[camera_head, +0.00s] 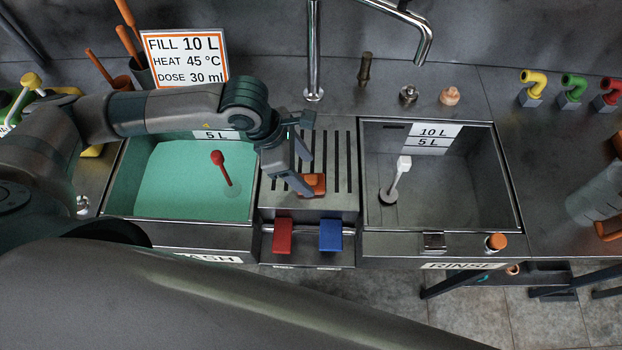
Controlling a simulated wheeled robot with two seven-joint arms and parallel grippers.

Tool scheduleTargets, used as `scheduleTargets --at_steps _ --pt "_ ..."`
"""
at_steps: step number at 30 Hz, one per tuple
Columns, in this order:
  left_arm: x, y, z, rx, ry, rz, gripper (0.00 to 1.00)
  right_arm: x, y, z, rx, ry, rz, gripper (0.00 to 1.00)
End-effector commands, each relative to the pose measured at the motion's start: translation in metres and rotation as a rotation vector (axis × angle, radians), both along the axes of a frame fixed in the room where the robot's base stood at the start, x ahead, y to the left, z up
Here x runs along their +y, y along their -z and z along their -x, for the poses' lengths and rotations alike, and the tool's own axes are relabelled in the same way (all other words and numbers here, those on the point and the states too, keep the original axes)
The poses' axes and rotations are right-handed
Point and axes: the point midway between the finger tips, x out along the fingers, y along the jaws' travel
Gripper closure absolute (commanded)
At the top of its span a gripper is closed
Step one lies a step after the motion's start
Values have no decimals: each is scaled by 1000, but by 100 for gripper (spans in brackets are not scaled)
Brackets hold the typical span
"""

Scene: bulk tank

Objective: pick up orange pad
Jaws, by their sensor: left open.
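The orange pad (314,183) lies on the slotted metal drainer (345,204) between the two basins. My left gripper (304,172) reaches in from the left and points down at the pad. Its jaws are open, with one finger over or beside the pad's left edge. I cannot tell whether the finger touches it. Part of the pad is hidden behind the finger. My right gripper is not clearly in view.
The left basin (113,200) holds green liquid and a red-handled tool. The right basin (511,207) looks empty apart from a white-handled plug. Red (282,236) and blue (330,235) pads hang on the front rail. A tap (313,60) stands behind.

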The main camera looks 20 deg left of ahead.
Motion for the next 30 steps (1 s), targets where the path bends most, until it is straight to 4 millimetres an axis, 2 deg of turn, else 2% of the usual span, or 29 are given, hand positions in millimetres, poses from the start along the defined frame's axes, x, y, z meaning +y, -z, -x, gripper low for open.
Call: scheduleTargets --at_steps 1,4,10,25,26,30 --pt "-2 1 1 5 1 -1 39 0 -9 0 0 0 0 69" --pt "-7 11 0 3 1 -1 39 0 -18 0 0 0 0 69" --pt "-14 32 -3 3 1 0 39 0 -24 0 0 0 0 69" --pt "-14 36 -4 1 0 0 39 -1 -23 0 1 -1 1 69" --pt "-14 36 -4 1 0 0 41 -1 -23 0 1 -1 1 69" --pt "-14 36 -4 1 0 0 75 -1 -23 0 1 -1 1 69"
